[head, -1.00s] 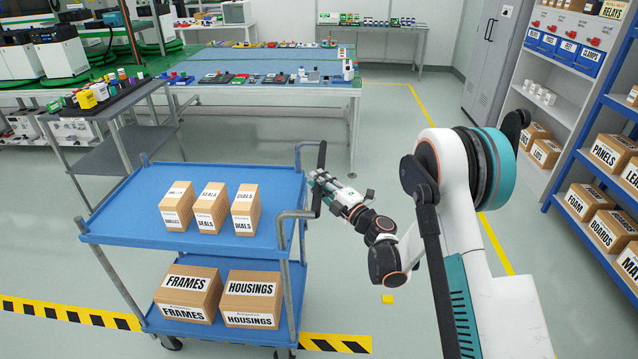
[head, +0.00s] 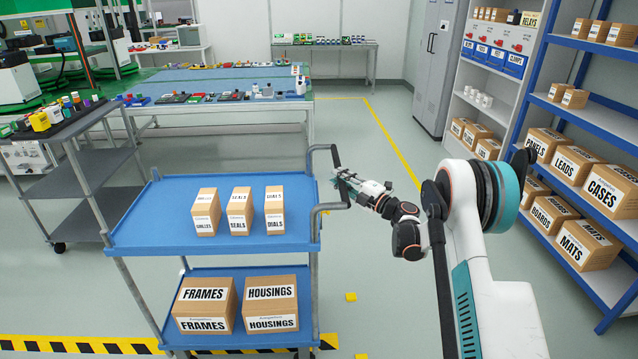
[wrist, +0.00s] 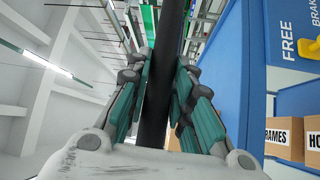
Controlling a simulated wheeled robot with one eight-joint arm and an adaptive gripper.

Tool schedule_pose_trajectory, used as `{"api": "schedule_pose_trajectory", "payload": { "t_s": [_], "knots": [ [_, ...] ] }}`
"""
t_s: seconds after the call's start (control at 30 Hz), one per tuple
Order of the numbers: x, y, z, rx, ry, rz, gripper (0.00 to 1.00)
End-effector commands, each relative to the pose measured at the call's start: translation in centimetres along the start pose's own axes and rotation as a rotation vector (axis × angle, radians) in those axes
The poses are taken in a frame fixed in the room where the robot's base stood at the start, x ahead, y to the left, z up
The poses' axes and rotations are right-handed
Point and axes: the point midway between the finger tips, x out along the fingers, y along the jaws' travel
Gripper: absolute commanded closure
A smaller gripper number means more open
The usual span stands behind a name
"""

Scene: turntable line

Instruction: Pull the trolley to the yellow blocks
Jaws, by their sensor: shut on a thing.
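The blue two-deck trolley (head: 140,238) stands left of my arm in the head view. Its top deck carries three small cartons, and its lower deck carries the FRAMES and HOUSINGS boxes. My gripper (head: 340,178) is shut on the dark handle bar (head: 338,160) at the trolley's right end. In the wrist view the handle bar (wrist: 163,70) runs between the two fingers. Two small yellow blocks lie on the floor: one (head: 351,297) right of the trolley, the other (head: 361,356) at the bottom edge of the picture.
A grey cart (head: 80,160) with coloured items stands left of the trolley. A workbench (head: 220,103) stands behind. Blue shelving (head: 570,132) with boxes lines the right side. Black-and-yellow floor tape (head: 80,345) runs along the front. Open floor lies behind my arm.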

Motion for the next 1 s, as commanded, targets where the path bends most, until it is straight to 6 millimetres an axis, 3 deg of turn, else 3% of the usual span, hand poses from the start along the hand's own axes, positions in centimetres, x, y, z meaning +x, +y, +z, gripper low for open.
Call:
{"api": "schedule_pose_trajectory", "payload": {
  "t_s": [0.03, 0.2, 0.5, 0.8, 1.0],
  "knots": [
    [-1.4, 0.2, 1.4, -0.002, -0.008, -0.001, 1.0],
    [-4.8, 1.1, 4.7, -0.003, -0.008, -0.001, 1.0],
    [-9.8, 2.5, 9.7, -0.002, -0.006, -0.002, 1.0],
    [-12.6, 3.3, 12.5, -0.002, -0.003, -0.002, 1.0],
    [-13.2, 3.6, 13.1, -0.002, -0.001, -0.003, 1.0]
  ]
}}
